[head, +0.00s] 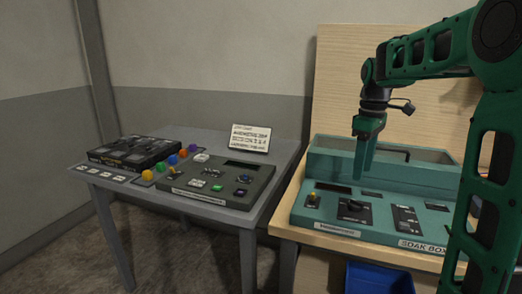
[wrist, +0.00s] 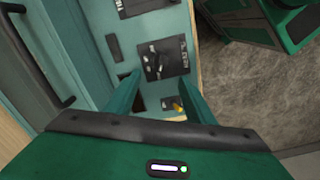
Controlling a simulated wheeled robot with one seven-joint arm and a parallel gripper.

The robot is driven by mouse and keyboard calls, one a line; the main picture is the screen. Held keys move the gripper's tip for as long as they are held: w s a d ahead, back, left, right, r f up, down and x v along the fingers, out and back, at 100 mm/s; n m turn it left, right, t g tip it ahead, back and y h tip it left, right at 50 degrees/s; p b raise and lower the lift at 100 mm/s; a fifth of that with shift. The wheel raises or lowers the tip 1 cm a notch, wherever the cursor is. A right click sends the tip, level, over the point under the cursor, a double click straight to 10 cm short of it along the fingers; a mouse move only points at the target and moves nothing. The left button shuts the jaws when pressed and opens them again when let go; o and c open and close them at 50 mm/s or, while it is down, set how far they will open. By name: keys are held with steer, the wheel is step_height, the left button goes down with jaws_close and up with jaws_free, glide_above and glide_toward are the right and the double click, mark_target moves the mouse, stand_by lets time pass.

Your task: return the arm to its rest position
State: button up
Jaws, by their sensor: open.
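My arm, green with black joints, comes in from the right in the head view. My gripper (head: 363,174) hangs pointing down over the teal console (head: 330,218). It also shows in the wrist view (wrist: 157,82), where its two green fingers stand apart with nothing held between them. The console's black panel with a dark knob (head: 353,210) lies below the fingers. Whether the fingertips touch the console cannot be told.
The teal console stands on a wooden table (head: 290,232) with a tall wooden back board (head: 335,80). A blue bin (head: 380,280) is below.

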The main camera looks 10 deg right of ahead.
steer(key=s+a+f+m, duration=0.1)
steer(key=s+f+m, duration=0.3)
steer(key=s, duration=0.5)
steer(key=s+a+f+m, duration=0.1)
steer(key=s+f+m, duration=0.3)
steer(key=s, duration=0.6)
steer(key=s+a+f+m, duration=0.1)
steer(key=s+f+m, duration=0.3)
steer(key=s, duration=0.6)
steer(key=shift+a+m, duration=0.25)
steer(key=shift+m, duration=0.35)
steer(key=shift+w+f, duration=0.25)
steer(key=shift+w, duration=0.3)
